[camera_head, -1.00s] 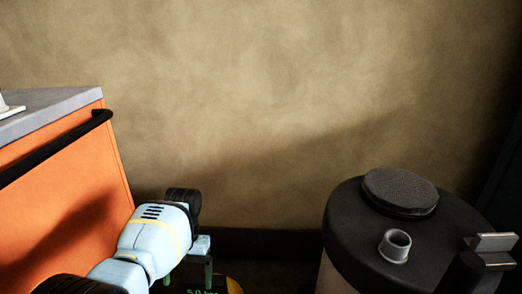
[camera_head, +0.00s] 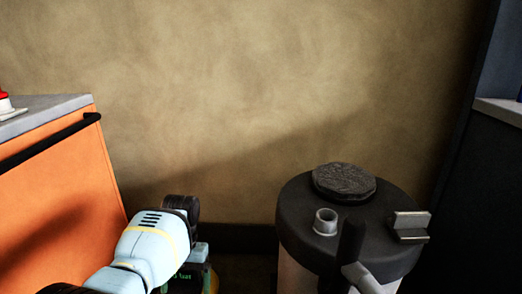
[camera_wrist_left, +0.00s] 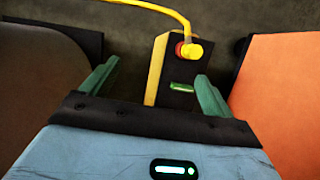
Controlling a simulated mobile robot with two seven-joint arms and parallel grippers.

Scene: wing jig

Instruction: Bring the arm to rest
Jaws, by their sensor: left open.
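My left arm, light blue, comes in from the lower left in the head view. Its gripper (camera_head: 198,274) points down beside the orange cabinet, partly cut off by the frame's bottom edge. In the left wrist view the two green fingers of the left gripper (camera_wrist_left: 157,85) stand wide apart with nothing held between them. Beyond them is a black and yellow box (camera_wrist_left: 180,100) with a small green display, a red and yellow fitting and a yellow cable (camera_wrist_left: 150,8); it looks apart from the fingers. My right gripper does not show.
An orange cabinet (camera_head: 60,185) with a grey top and black handle stands close on the left. A dark-lidded canister (camera_head: 300,255) with a spout stands on the right. A dark cabinet (camera_head: 485,190) is at the far right. Floor shows between cabinet and canister, before a bare wall.

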